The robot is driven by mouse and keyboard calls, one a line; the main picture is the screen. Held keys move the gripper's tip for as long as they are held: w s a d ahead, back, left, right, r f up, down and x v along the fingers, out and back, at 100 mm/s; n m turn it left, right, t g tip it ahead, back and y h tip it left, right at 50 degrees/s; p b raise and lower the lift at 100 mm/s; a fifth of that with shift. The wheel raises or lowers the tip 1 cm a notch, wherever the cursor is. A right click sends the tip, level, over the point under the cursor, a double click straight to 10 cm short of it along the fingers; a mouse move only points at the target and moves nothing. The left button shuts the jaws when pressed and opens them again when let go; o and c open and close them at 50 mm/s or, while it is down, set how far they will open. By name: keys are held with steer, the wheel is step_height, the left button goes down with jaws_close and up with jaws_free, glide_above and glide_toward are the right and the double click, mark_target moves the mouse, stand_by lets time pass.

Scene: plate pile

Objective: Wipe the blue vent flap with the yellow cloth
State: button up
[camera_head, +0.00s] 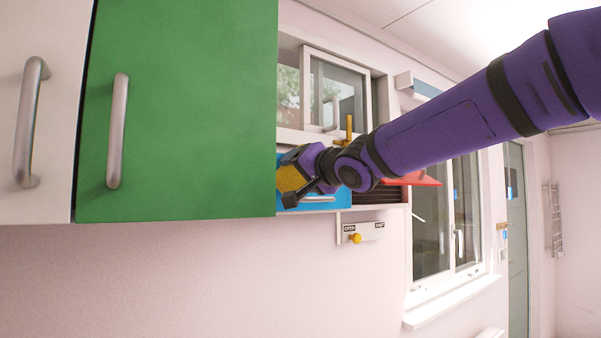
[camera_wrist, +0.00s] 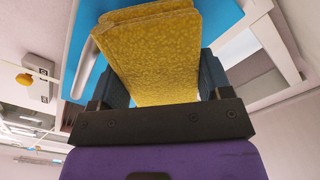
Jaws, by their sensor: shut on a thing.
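The blue vent flap (camera_head: 340,204) is on the wall just right of the green cabinet door, partly hidden behind my arm. A pale handle runs along its lower part. The flap also fills the upper part of the wrist view (camera_wrist: 222,18). My gripper (camera_head: 291,175) is in front of the flap. It is shut on the yellow cloth (camera_wrist: 155,50), a folded pad held between both fingers. The cloth also shows in the head view (camera_head: 291,179). It overlaps the blue face in the wrist view; I cannot tell whether it touches it.
The green cabinet door (camera_head: 185,110) stands close on the left of my gripper. A red flap (camera_head: 425,179) juts out beside dark slats on the right. Below is a plate with a yellow knob (camera_head: 356,239). Windows are above and to the right.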

steer(key=shift+x, duration=0.9)
stand_by(0.3)
